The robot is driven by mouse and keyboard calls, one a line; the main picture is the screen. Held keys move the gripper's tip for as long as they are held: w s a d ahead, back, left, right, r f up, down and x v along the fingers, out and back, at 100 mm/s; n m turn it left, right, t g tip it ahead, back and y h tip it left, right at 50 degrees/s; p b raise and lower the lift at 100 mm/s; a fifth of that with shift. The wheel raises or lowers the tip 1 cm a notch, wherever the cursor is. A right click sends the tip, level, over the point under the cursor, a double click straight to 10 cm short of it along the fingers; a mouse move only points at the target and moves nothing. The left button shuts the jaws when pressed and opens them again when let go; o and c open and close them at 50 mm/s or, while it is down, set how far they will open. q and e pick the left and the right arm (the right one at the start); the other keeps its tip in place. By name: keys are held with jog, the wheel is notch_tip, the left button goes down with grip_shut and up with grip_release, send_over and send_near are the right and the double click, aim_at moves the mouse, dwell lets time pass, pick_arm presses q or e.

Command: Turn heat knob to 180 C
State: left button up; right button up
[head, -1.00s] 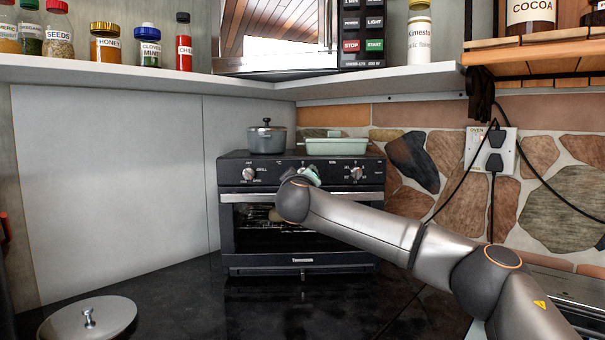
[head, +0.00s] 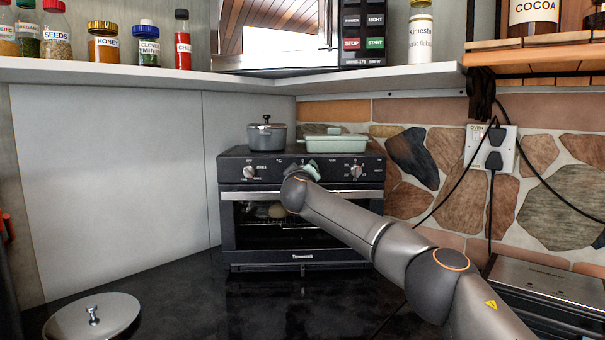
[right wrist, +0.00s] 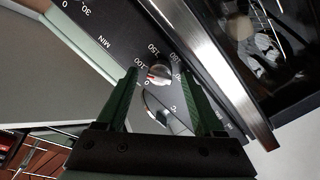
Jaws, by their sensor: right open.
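The heat knob (right wrist: 160,75) is a small metallic knob on the dark oven panel, ringed by white numbers including 100, 150 and 180. In the right wrist view it lies between the tips of my open right gripper (right wrist: 160,74), with gaps at both sides; I cannot tell whether a finger touches it. Where its pointer stands is unclear. My left gripper is out of view.
Other knobs sit at the panel's left (head: 249,172) and right (head: 356,171). The oven's handle (head: 262,196) runs just below the panel. A pot (head: 267,138) and a green dish (head: 335,144) stand on top. A lid (head: 92,318) lies on the dark counter.

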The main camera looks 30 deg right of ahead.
grip_shut()
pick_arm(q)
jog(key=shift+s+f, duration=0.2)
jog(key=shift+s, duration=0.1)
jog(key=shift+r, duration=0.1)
pick_arm(e)
jog(key=shift+m, duration=0.3)
